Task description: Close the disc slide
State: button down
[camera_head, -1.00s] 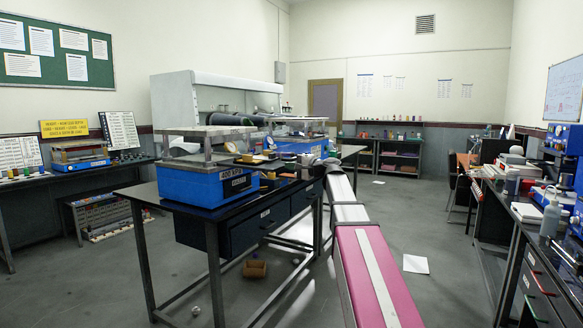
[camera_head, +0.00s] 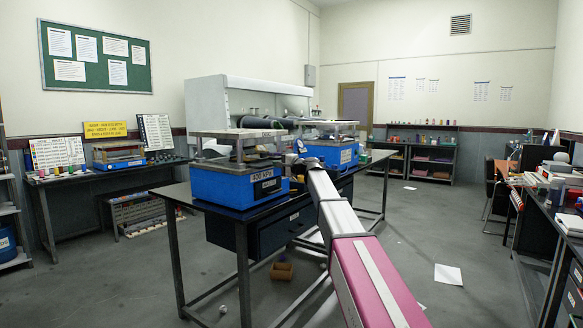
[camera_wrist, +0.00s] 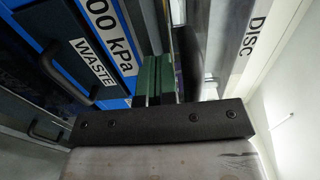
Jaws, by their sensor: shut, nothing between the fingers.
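In the wrist view, a pale strip labelled DISC (camera_wrist: 246,52) runs along the right side; I take it to be the disc slide, but how far it is open cannot be told. My gripper (camera_wrist: 156,58) shows there as two green fingers, shut together with nothing between them, left of the strip and apart from it. The blue press base (camera_wrist: 104,62) with the kPa label lies left of the fingers. In the head view the same blue press base (camera_head: 222,188) stands on the dark table, and my arm reaches to its right end; the fingers are too small to make out there.
In the head view, a second blue unit (camera_head: 315,150) stands behind the first on the table (camera_head: 180,194). A brown box (camera_head: 281,271) lies beneath. The floor at right is mostly clear.

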jog(key=x, duration=0.6)
jog(key=shift+d, duration=0.1)
jog(key=shift+r, duration=0.1)
